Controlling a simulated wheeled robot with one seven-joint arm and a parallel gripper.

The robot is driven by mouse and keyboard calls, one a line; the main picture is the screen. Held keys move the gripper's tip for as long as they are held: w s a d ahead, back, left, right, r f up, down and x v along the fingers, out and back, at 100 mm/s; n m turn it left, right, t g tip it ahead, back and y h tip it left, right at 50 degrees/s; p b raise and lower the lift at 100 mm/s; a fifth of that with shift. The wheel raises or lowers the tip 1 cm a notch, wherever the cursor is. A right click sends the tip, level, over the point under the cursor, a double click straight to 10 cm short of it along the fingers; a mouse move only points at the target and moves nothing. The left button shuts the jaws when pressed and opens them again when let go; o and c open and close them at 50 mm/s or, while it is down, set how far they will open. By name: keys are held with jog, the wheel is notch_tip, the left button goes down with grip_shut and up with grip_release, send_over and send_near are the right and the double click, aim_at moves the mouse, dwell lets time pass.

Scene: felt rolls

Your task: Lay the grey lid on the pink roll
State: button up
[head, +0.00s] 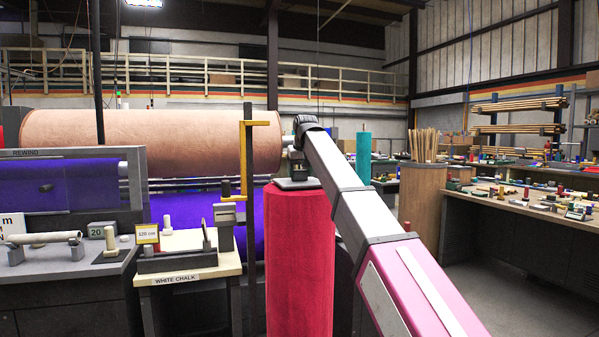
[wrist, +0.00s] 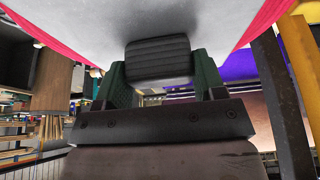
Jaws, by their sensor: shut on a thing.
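The pink roll (head: 299,255) stands upright in the middle of the head view. The grey lid (head: 296,184) is a thin flat plate at the roll's top end. In the wrist view the lid (wrist: 80,25) is a pale grey surface with a dark ribbed knob (wrist: 158,58); pink edges of the roll (wrist: 28,28) show beside it. My gripper (head: 298,168) is directly above the roll. In the wrist view its green fingers (wrist: 160,85) are shut on the knob from both sides. I cannot tell whether the lid touches the roll or hovers just above it.
A yellow bracket on a dark post (head: 247,150) stands close left of the roll. The white chalk table (head: 190,262) is left of it. A large tan roll (head: 150,140) lies behind. A teal roll (head: 363,155) stands behind my arm. Workbenches (head: 520,215) fill the right.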

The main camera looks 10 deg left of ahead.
aim_at(303, 182)
jog(key=shift+f, duration=0.3)
jog(key=o, duration=1.2)
jog(key=v, duration=1)
jog(key=shift+s+d+r, duration=0.1)
jog(key=shift+s+r, duration=0.05)
jog(key=shift+r, duration=0.2)
